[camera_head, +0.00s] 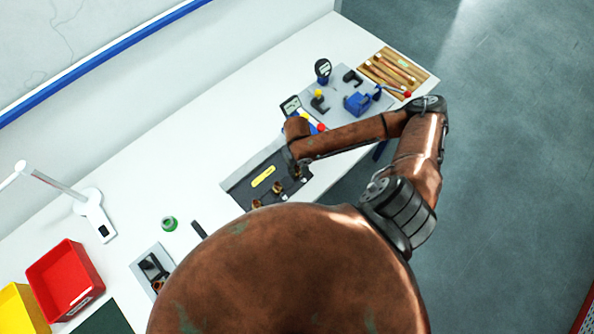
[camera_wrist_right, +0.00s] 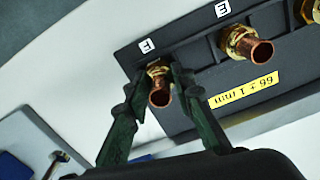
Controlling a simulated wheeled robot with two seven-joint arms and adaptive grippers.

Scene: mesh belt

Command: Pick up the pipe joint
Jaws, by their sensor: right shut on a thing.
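A copper and brass pipe joint (camera_wrist_right: 160,92) sits between the fingertips of my right gripper (camera_wrist_right: 159,76) in the right wrist view, at one end of a dark panel (camera_wrist_right: 187,55). The fingers are shut on it from both sides. I cannot tell whether it still touches the panel. Two more pipe joints stand on the panel, one in the middle (camera_wrist_right: 256,50) and one at the picture's edge (camera_wrist_right: 314,10). In the head view my right gripper (camera_head: 298,172) is at the right end of the panel (camera_head: 237,188), partly hidden by its own wrist. My left gripper is out of view.
A grey board (camera_head: 336,92) with a blue vise (camera_head: 357,102) and gauges lies beyond my right wrist. A wooden tool tray (camera_head: 425,76) is at the far end. A green tape roll (camera_head: 169,223), a red bin (camera_head: 66,279) and a lamp (camera_head: 95,213) stand to the left.

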